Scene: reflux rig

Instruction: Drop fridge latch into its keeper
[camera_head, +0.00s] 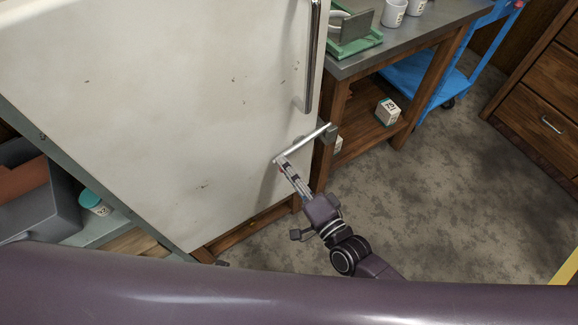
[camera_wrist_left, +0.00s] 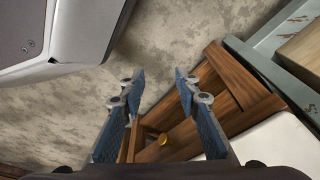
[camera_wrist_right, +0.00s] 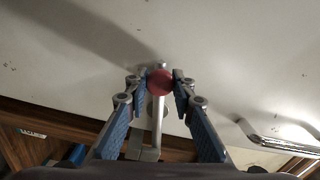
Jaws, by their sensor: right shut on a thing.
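The fridge latch (camera_head: 303,143) is a thin metal bar in front of the lower right part of the white fridge door (camera_head: 170,90). Its right end is at a small grey block (camera_head: 330,136) by the door's edge, which looks like the keeper; I cannot tell whether the bar is seated in it. My right gripper (camera_head: 281,161) is shut on the latch's left end. In the right wrist view the latch's red knob (camera_wrist_right: 160,82) sits between the fingertips. My left gripper (camera_wrist_left: 160,78) is open and empty in the left wrist view, above the floor.
A long vertical handle (camera_head: 312,60) stands out from the fridge door. A bench (camera_head: 420,40) with white cups and a green tray (camera_head: 357,45) is at the right, with a small box (camera_head: 387,111) on its shelf. A blue cart (camera_head: 460,80) stands beyond. The floor (camera_head: 450,190) at right is clear.

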